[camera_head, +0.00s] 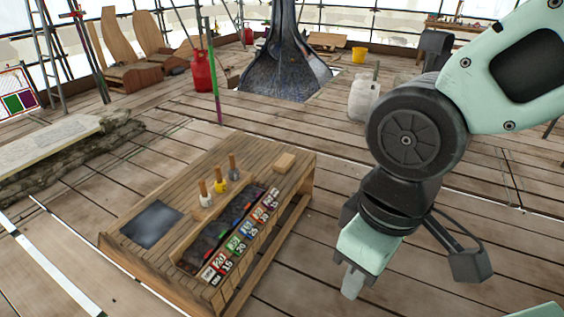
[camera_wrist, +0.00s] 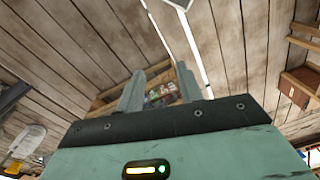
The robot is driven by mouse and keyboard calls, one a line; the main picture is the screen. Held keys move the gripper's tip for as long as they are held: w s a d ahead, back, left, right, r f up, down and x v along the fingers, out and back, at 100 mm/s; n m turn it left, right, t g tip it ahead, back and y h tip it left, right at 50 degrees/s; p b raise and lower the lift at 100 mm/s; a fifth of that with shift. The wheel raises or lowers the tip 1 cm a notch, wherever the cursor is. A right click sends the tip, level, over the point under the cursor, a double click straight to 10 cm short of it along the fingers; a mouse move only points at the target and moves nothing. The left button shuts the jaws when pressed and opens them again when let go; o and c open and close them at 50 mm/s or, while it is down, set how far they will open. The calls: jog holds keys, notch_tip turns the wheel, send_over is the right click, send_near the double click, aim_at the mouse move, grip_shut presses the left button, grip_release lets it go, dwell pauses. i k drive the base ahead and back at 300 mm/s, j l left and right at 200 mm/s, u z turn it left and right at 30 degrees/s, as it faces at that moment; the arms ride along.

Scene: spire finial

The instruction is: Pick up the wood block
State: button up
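The wood block (camera_head: 285,161) is a small light-brown block lying on the far right corner of a low wooden bench (camera_head: 150,262). My gripper (camera_head: 352,283) hangs to the right of the bench and nearer the camera, well apart from the block. In the wrist view its two fingers (camera_wrist: 160,72) stand apart with nothing held between them. Part of the bench with coloured items shows beyond the fingers there. I cannot make out the block in the wrist view.
The bench also holds a dark plate (camera_head: 151,223), three wooden-handled tools (camera_head: 220,183) and a tray with a row of coloured number labels (camera_head: 238,243). A red gas cylinder (camera_head: 203,72) and a white container (camera_head: 363,98) stand farther back. Plank floor around the bench is mostly clear.

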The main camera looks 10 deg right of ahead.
aim_at(284, 163)
jog(key=i+l+u, duration=0.15)
jog(key=i+l, duration=0.15)
jog(key=i, duration=0.45)
jog(key=i+l+u, duration=0.15)
jog(key=i+l, duration=0.25)
jog(key=i, duration=0.3)
jog(key=i+l+u, duration=0.15)
jog(key=i+l, duration=0.35)
jog(key=i, duration=0.2)
jog(key=i+l+u, duration=0.15)
jog(key=i+l, duration=0.45)
jog(key=i, duration=0.05)
